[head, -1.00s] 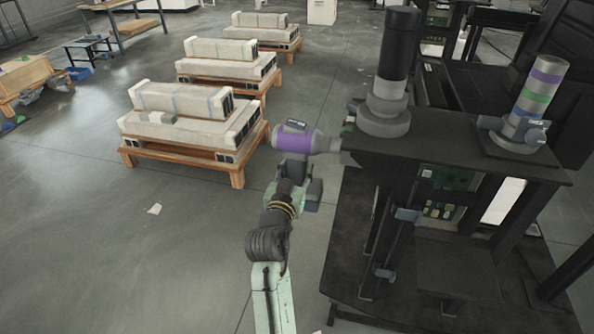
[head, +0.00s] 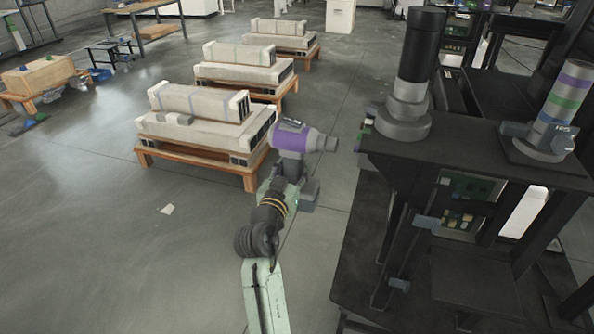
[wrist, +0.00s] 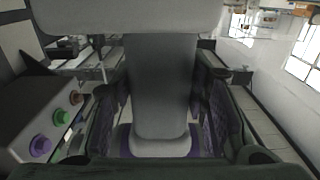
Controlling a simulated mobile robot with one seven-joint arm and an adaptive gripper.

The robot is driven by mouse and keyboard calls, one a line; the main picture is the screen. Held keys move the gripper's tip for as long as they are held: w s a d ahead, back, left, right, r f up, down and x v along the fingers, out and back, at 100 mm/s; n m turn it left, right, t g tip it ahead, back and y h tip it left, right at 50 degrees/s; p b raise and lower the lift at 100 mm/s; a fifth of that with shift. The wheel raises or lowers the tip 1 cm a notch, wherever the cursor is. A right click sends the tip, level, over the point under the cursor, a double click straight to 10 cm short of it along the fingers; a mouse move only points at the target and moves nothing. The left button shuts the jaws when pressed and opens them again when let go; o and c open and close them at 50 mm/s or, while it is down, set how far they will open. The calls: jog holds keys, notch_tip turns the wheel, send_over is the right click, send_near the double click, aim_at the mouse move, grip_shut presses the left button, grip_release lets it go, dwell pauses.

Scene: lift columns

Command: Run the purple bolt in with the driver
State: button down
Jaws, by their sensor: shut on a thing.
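In the wrist view the driver's grey handle (wrist: 160,85) stands between the two closed fingers. The purple bolt (wrist: 40,147) shows as a round purple head at lower left in the wrist view, on the sloped face of a grey block. In the head view the driver's nose is left of the dark bench (head: 470,155), with a visible gap. I cannot make out the purple bolt in the head view.
A green head (wrist: 60,117) and an orange one (wrist: 76,97) sit beside the purple one. A tall black-and-grey column (head: 413,80) and a colour-banded column (head: 558,110) stand on the bench. Loaded pallets (head: 200,150) stand left. The floor at lower left is mostly clear.

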jog(key=shift+a+r, duration=0.1)
jog(key=shift+r, duration=0.1)
jog(key=shift+w+a+b, duration=0.3)
jog(key=shift+a+b, duration=0.15)
jog(key=shift+a, duration=0.45)
jog(key=shift+w+a+b, duration=0.3)
jog(key=shift+a+b, duration=0.15)
jog(key=shift+a, duration=0.45)
